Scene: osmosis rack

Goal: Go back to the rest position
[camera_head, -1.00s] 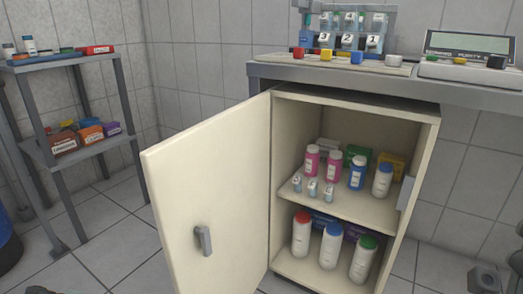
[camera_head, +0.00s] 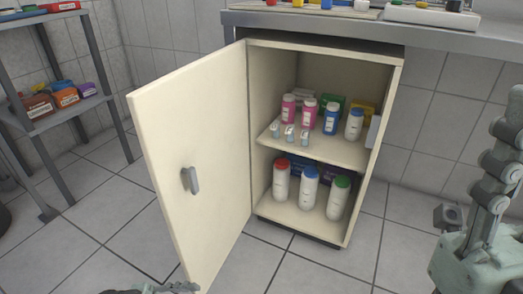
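My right gripper (camera_head: 500,165) is at the right edge, raised in front of the wall to the right of the cabinet. Only part of its jointed finger linkage and body shows, and I cannot tell whether it is open or shut. Nothing held shows in it. A small part of my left gripper (camera_head: 152,289) shows at the bottom edge, near the lower corner of the cabinet door. Most of it is cut off, so its state is unclear. The cream cabinet (camera_head: 324,50) stands under the bench with its door (camera_head: 190,130) swung wide open to the left.
Several bottles stand on the cabinet's middle shelf (camera_head: 345,155), with small vials in front. A red-capped, a blue-capped and a green-capped bottle (camera_head: 338,200) stand below. The bench (camera_head: 300,20) spans the top. A shelf rack (camera_head: 70,115) stands left. Floor before the cabinet is clear.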

